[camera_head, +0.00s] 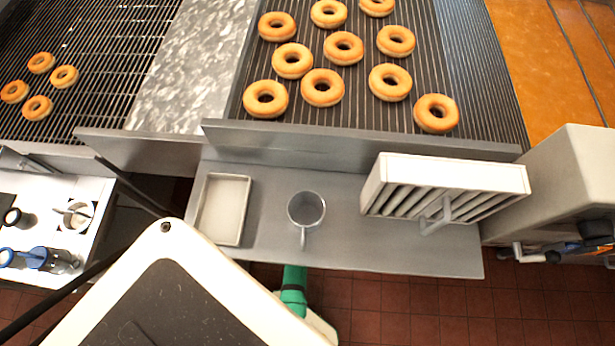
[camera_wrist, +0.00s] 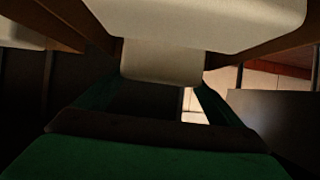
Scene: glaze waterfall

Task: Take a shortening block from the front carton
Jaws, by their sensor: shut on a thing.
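In the wrist view, the dark green fingers of my gripper (camera_wrist: 163,84) are shut on a pale cream shortening block (camera_wrist: 163,62). The block sits between the fingertips, and its far side is hidden. A larger pale block-like shape (camera_wrist: 195,18) fills the top of the wrist view, close above the held block. Brown strips, which look like carton edges (camera_wrist: 75,22), run slanting on both sides of it. I cannot tell which carton this is. In the head view the gripper, the block and the cartons are not visible; only a green part of my arm shows at the bottom.
In the head view, a steel shelf (camera_head: 340,252) holds a shallow tray (camera_head: 224,208), a metal cup (camera_head: 306,208) and a white slatted unit (camera_head: 455,172). Several doughnuts (camera_head: 343,47) lie on the grate behind. A white counter with small containers (camera_head: 45,258) is at the left.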

